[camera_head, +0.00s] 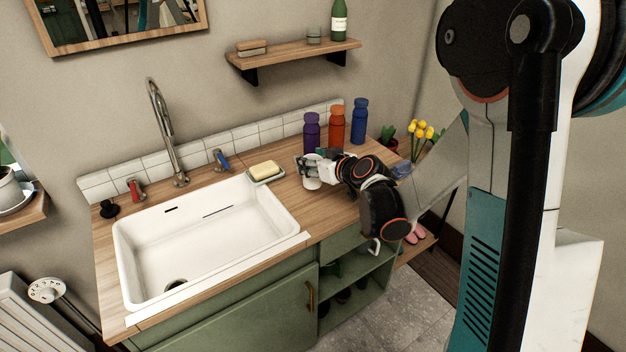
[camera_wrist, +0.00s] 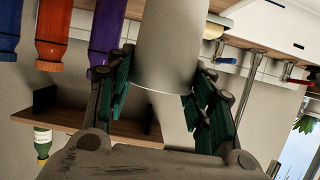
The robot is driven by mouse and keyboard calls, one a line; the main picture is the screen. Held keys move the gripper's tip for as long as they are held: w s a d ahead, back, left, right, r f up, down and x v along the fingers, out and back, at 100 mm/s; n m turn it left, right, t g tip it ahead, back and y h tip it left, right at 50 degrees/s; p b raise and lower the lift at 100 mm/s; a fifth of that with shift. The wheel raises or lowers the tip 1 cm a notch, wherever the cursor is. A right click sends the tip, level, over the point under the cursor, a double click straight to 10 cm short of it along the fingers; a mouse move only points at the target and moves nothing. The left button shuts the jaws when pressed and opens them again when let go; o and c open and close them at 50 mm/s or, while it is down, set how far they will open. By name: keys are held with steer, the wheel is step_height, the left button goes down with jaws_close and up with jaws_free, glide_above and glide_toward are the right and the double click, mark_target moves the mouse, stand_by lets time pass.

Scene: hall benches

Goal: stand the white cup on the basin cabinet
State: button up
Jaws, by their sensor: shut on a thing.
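The white cup (camera_head: 312,183) is between the fingers of my gripper (camera_head: 309,163), over the wooden top of the basin cabinet (camera_head: 332,212), right of the sink. My gripper is shut on it. The cup looks roughly upright, and its base is at or just above the wood; I cannot tell whether it touches.
Purple (camera_head: 312,133), orange (camera_head: 337,126) and blue (camera_head: 360,121) bottles stand behind the cup along the tiled edge. A soap dish with yellow soap (camera_head: 265,170) is to its left, beside the white sink (camera_head: 205,240). A wall shelf (camera_head: 300,60) hangs above.

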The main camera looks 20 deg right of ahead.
steer(key=shift+f+b, duration=0.95)
steer(key=shift+f, duration=1.35)
steer(key=o, duration=1.2)
steer(key=shift+f, duration=0.1)
steer(key=p+v, duration=0.4)
steer(key=v, duration=0.8)
steer(key=shift+r, duration=0.25)
